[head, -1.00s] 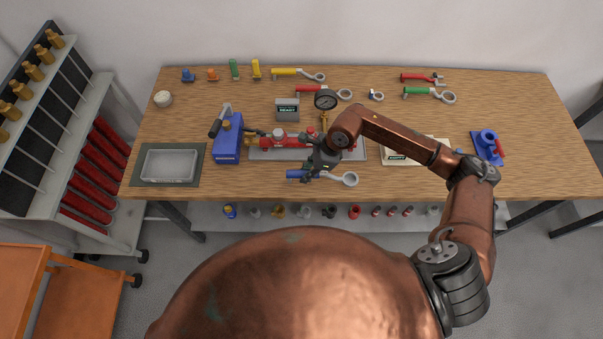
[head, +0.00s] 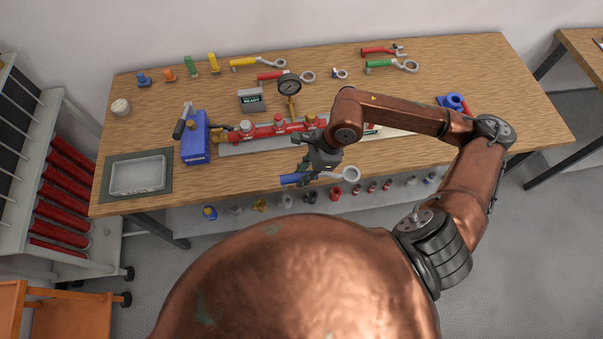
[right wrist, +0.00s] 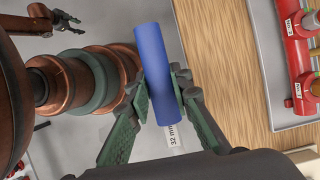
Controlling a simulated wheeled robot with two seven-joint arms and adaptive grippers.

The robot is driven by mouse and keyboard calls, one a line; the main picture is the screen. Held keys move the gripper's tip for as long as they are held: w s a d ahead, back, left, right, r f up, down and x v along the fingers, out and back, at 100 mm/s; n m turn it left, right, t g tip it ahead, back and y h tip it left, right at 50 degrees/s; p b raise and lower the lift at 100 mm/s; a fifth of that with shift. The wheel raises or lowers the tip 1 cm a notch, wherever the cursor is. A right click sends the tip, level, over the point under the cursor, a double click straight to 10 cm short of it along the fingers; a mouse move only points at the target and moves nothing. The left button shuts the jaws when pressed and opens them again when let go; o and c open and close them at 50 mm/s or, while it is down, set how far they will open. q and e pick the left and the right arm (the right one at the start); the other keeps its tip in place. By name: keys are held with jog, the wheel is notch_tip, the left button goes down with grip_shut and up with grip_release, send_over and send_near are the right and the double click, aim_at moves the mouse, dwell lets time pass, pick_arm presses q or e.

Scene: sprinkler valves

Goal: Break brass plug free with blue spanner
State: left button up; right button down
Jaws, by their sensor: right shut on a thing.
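The blue spanner is in my right gripper (head: 313,170); its blue handle (head: 292,179) points left and its grey ring (head: 351,174) points right. It is over the bench's front edge. In the right wrist view the gripper (right wrist: 163,95) has its green pads on both sides of the blue handle (right wrist: 152,55). A label there reads 32 mm. I cannot tell which brass part is the plug. A dark claw-like part (right wrist: 65,20) may be my left gripper.
A grey tray (head: 237,149) lies under the manifold. A blue pump box (head: 195,145) stands left of it, a dial gauge (head: 289,87) behind it. Other spanners, such as a yellow-handled one (head: 245,64), lie at the back. The bench's front left holds a clear tray (head: 138,174).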

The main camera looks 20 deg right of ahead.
jog(key=shift+r, duration=0.1)
jog(key=shift+r+p, duration=0.65)
jog(key=shift+r, duration=1.3)
